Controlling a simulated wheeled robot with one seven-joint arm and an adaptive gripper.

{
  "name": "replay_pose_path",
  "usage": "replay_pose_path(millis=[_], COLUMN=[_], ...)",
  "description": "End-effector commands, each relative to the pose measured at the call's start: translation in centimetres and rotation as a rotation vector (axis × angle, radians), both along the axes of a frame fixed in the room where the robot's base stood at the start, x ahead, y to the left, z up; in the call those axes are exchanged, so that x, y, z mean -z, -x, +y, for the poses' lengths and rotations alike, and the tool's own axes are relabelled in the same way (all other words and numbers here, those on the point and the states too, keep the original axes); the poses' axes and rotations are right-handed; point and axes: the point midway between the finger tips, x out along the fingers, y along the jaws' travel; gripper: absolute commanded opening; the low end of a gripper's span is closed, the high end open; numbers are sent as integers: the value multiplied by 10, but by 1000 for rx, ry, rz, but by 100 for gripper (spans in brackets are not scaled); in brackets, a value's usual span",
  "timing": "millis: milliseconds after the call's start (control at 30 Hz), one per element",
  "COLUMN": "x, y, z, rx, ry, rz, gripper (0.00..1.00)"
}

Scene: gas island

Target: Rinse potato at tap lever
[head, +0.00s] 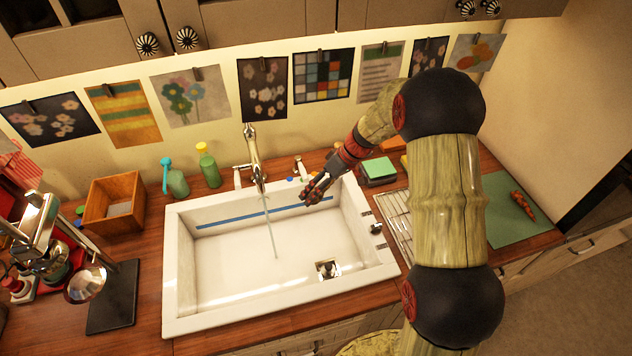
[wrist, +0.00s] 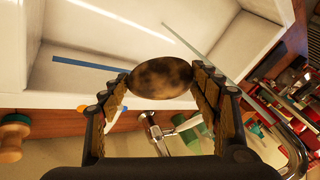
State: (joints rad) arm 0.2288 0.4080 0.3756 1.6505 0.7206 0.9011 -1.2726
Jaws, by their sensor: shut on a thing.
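My gripper (head: 318,190) is over the back right part of the white sink (head: 180,270), right of the tap (head: 255,160). In the wrist view my gripper (wrist: 161,80) is shut on a brown, mottled potato (wrist: 160,77), held between the fingertips. The potato is hard to make out in the head view. A thin stream of water (head: 270,230) runs from the tap into the sink. The stream (wrist: 215,28) passes to the right of the potato in the wrist view, where I cannot tell its depth.
A drying rack (head: 400,222) and a green cutting board (head: 505,225) with a carrot (head: 522,206) lie right of the sink. A green bottle (head: 209,168), a soap dispenser (head: 176,180) and a wooden box (head: 115,203) stand left of the tap. The sink's middle is clear.

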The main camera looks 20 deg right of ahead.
Motion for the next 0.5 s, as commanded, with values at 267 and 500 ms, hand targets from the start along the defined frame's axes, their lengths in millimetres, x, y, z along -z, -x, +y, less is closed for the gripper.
replay_pose_path(millis=[267, 500], x=[-5, -1], y=[-5, -3], z=[5, 25], rx=[-24, -24], ry=[-23, -22], rz=[3, 4], gripper=[34, 34])
